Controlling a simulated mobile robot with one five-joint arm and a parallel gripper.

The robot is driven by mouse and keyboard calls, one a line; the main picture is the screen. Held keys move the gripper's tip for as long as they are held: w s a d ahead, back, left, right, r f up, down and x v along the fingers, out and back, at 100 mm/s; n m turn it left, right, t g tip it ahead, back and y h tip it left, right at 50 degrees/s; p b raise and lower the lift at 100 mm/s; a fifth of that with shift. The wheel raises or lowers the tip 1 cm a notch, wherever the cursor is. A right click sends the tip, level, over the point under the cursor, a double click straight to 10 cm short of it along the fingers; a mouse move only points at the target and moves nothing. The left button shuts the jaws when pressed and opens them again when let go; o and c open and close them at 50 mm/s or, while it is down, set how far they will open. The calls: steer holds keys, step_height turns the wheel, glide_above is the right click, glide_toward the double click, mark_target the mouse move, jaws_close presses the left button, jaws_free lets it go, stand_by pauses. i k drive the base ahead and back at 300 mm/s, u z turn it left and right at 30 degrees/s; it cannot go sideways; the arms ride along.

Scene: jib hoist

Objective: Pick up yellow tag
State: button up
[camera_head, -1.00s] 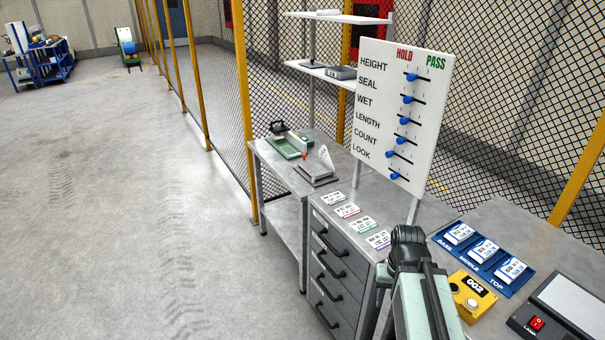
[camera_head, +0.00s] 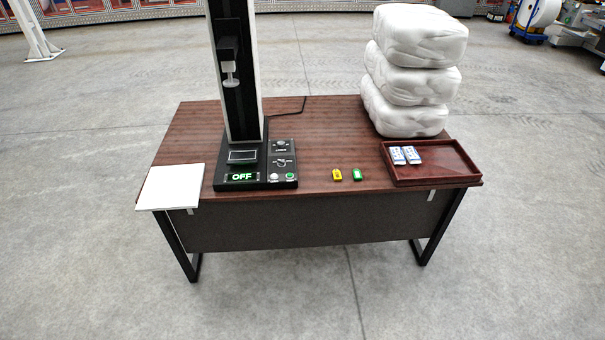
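A small yellow tag (camera_head: 337,174) lies on the brown wooden table (camera_head: 325,133), near its front edge and right of the middle. A similar green tag (camera_head: 357,174) lies just to its right, a little apart from it. My gripper is not in view now, so I cannot see whether it is open or holds anything.
A black test stand (camera_head: 245,165) with an "OFF" display stands left of the tags. A dark red tray (camera_head: 450,163) holding small white-and-blue packs (camera_head: 405,155) is to the right. White wrapped bundles (camera_head: 405,75) are stacked behind it. A white panel (camera_head: 171,187) sits at the left corner. The floor in front is clear.

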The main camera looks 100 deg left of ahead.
mark_target(338, 176)
steer(key=u, duration=2.95)
